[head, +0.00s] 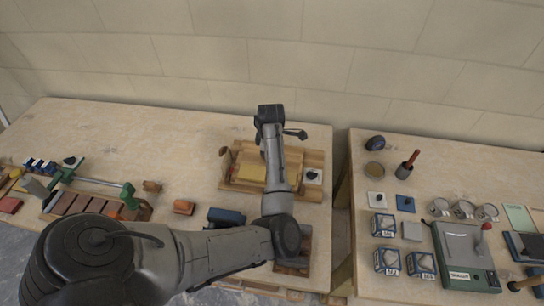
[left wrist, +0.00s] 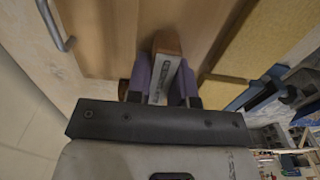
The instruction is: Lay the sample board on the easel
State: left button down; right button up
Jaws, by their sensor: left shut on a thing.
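In the left wrist view, the purple fingers of my left gripper (left wrist: 161,82) are shut on a narrow piece (left wrist: 166,48) with a brown wooden end and a grey, dark-marked face. I cannot tell whether it is part of the sample board. Behind it is a tan wooden surface (left wrist: 110,30); a yellow panel (left wrist: 245,55) is to the right. In the head view, my left arm reaches over a low wooden stand (head: 229,184) with a yellow panel (head: 251,172). The arm hides the fingers there. I cannot tell for sure whether this stand is the easel. My right gripper is not in view.
A clamp with green ends (head: 127,195) and brown blocks lie left. A gap separates the right table, which holds jars (head: 464,209) and a grey-green machine (head: 462,255). The left table's back is clear.

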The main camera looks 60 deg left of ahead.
pick_arm(q)
jog(key=w+a+f, duration=0.1)
jog(key=a, duration=0.1)
jog(key=w+a+f, duration=0.1)
jog(key=a, duration=0.1)
jog(key=w+a+f+b, duration=0.1)
jog(key=a+f, duration=0.1)
jog(key=shift+w+a, duration=0.15)
jog(key=shift+a, duration=0.05)
jog(key=shift+f, duration=2.05)
jog(key=shift+f+b, duration=0.15)
jog(key=shift+b, duration=0.15)
jog(key=c, duration=1)
grip_release()
notch_tip(320, 180, up, 12)
jog(key=p, duration=0.1)
